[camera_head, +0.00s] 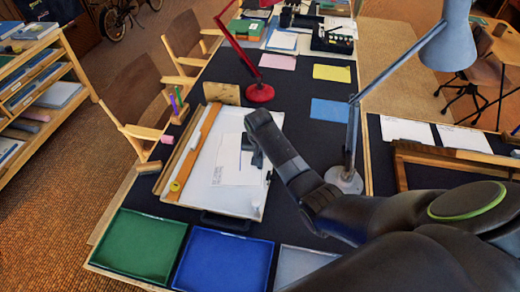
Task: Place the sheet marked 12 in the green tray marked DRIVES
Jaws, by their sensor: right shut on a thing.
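A white sheet (232,174) with small marks lies over the pale drafting board (205,190); I cannot read a 12 on it. My right gripper (251,160) reaches in from the right and is shut on the sheet near its upper right part. The fingers hide that part, and I cannot tell whether the sheet is raised off the board. The green tray (140,246) is at the near left table edge and looks empty; no DRIVES marking is legible. My left gripper is not in view.
A blue tray (224,262) and a grey tray (302,264) stand right of the green one. A red lamp (259,92) stands behind the board; a blue-grey lamp (344,180) stands right of it. Pink (277,62), yellow (332,73) and blue (329,111) sheets lie farther back.

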